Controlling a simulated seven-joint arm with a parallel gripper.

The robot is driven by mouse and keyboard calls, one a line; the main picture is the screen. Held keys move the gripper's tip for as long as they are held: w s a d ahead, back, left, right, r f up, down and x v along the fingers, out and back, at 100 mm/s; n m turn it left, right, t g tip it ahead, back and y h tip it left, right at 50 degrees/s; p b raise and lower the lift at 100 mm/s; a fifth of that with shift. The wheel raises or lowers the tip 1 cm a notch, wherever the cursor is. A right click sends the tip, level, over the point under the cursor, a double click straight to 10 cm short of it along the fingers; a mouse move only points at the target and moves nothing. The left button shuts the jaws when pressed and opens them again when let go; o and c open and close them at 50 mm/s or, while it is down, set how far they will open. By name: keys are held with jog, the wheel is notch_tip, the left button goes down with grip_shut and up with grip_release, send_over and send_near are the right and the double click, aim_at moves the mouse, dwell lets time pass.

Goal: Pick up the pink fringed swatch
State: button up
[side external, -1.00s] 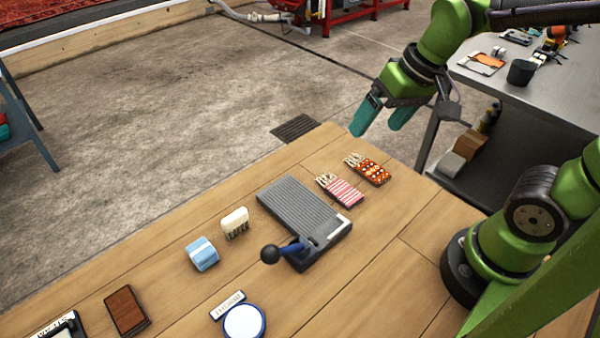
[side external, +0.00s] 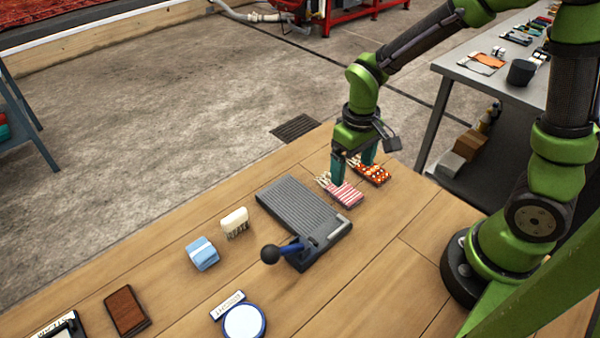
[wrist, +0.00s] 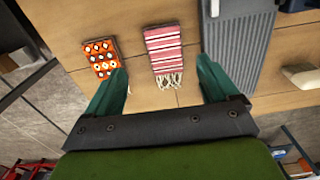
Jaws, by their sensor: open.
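The pink fringed swatch (side external: 345,194) has pink and white stripes and a pale fringe, and lies flat on the wooden bench. In the wrist view, the same pink swatch (wrist: 165,50) lies ahead of and between the open fingers, with its fringe toward me. My gripper (side external: 353,175) is open and empty, pointing down above the bench by the two swatches. In the wrist view, my gripper (wrist: 162,84) has its left finger near the orange patterned swatch (wrist: 101,57) and its right finger near the grey ribbed board. The orange swatch (side external: 374,174) is partly hidden behind a finger.
A grey ribbed board with a lever (side external: 300,212) lies just left of the pink swatch. A white brush (side external: 235,222), blue block (side external: 202,253), brown block (side external: 126,310) and blue-rimmed disc (side external: 244,321) lie farther left. The bench's front right is clear.

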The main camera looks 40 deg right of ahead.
aim_at(347, 193)
jog(key=shift+a+f, duration=0.2)
jog(key=shift+f, duration=1.55)
jog(key=shift+a+f, duration=0.15)
jog(key=shift+f, duration=1.55)
jog(key=c, duration=1.2)
